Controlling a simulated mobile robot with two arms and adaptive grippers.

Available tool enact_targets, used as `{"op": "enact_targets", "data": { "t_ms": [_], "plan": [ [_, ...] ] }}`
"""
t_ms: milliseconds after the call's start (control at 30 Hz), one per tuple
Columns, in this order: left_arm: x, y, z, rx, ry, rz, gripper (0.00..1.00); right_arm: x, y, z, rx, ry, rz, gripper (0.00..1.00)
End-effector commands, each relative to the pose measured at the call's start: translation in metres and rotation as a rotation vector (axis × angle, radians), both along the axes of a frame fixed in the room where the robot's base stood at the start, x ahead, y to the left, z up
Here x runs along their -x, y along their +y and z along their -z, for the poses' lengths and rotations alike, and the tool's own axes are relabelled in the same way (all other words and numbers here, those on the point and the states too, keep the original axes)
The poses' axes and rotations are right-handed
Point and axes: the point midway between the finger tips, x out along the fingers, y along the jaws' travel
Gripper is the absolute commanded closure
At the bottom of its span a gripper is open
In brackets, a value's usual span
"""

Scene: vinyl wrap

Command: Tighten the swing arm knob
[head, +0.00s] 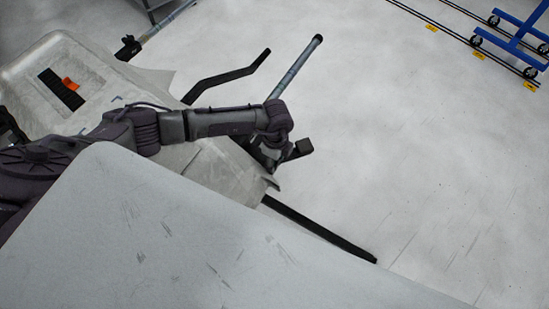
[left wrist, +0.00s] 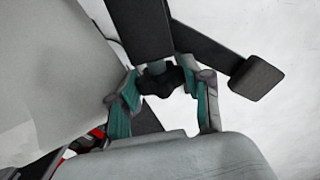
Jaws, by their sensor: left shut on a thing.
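The swing arm knob (left wrist: 160,80) is a small black lobed knob below a dark bar (left wrist: 140,25) in the left wrist view. My left gripper (left wrist: 160,88) has a green-padded finger on each side of it and is shut on it. In the head view my left arm reaches in from the left, and its gripper (head: 272,158) is at the right end of the pale panel, by the foot of a grey tube. The knob is hidden there by my arm. My right gripper is not in view.
A pale machine panel (head: 215,172) lies under my left arm. A grey tube (head: 296,68) with a black end, a bent black bar (head: 228,77) and a low black bar (head: 320,232) stick out nearby. A black block (left wrist: 257,77) ends a side bar.

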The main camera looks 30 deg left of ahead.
Motion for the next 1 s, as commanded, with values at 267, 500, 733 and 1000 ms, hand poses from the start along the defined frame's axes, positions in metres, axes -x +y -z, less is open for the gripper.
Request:
{"op": "enact_targets", "data": {
  "t_ms": [267,500,733,1000],
  "plan": [
    [-0.012,-0.001,-0.001,-0.011,0.191,-0.007,0.85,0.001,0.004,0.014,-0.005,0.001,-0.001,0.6],
    [-0.014,0.0,0.0,-0.022,0.335,-0.006,0.85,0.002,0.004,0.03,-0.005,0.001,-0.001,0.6],
    [-0.015,0.0,-0.001,-0.026,0.414,-0.007,0.86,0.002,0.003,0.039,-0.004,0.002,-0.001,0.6],
    [-0.015,0.0,-0.002,-0.03,0.437,-0.005,0.86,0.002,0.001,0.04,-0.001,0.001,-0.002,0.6]
  ]
}}
